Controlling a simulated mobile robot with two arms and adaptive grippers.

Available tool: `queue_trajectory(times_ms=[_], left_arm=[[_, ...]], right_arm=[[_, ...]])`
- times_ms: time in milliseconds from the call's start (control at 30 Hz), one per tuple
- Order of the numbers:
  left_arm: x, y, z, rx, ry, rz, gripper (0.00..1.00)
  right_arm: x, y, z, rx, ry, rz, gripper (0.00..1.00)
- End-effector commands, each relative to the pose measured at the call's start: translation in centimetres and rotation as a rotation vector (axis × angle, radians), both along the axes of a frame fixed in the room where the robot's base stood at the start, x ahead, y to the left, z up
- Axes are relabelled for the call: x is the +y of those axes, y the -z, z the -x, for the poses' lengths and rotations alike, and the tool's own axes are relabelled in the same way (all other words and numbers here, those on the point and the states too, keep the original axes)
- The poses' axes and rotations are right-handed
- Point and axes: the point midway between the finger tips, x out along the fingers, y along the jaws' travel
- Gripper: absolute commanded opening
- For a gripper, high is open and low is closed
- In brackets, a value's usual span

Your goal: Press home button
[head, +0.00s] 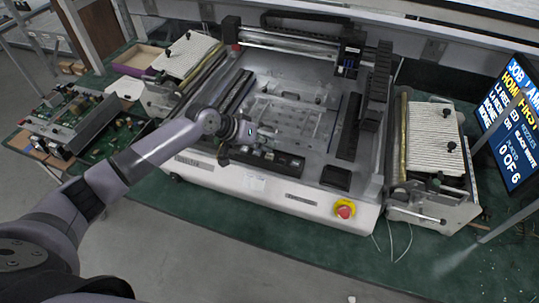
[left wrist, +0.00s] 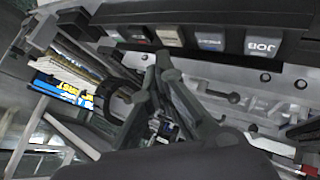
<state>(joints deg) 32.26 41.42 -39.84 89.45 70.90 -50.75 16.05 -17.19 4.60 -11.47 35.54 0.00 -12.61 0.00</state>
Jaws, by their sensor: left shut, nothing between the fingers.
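My left gripper (head: 262,141) is shut and empty over the front left of the white machine (head: 250,182), close to a dark button strip (head: 290,162). In the left wrist view its fingers (left wrist: 163,62) come together just below a row of buttons. The rightmost button (left wrist: 262,46) reads JOB. To its left are a dark button with a bluish label (left wrist: 210,43) and a pale button (left wrist: 168,37). Those labels are too small to read, so I cannot tell which is the home button. I cannot tell whether the fingertips touch a button. My right gripper is in neither view.
A red stop button on a yellow base (head: 344,210) is on the machine's front. A sign (head: 512,125) at the right reads partly "HOME FIRST". A feeder unit (head: 432,150) stands right of the machine and circuit boards (head: 75,122) lie at the left. The green table (head: 300,235) is clear in front.

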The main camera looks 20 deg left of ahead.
Motion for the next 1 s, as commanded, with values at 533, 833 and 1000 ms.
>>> queue_trajectory(times_ms=[533,833,1000], left_arm=[[-0.01,0.84,0.02,0.001,-0.001,0.0,0.0],[0.01,0.84,0.01,0.0,0.0,0.0,0.0],[0.01,0.94,0.02,0.0,0.0,0.0,0.0]], right_arm=[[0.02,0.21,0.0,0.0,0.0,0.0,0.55],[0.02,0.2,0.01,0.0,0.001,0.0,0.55],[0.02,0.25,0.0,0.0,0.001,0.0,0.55]])
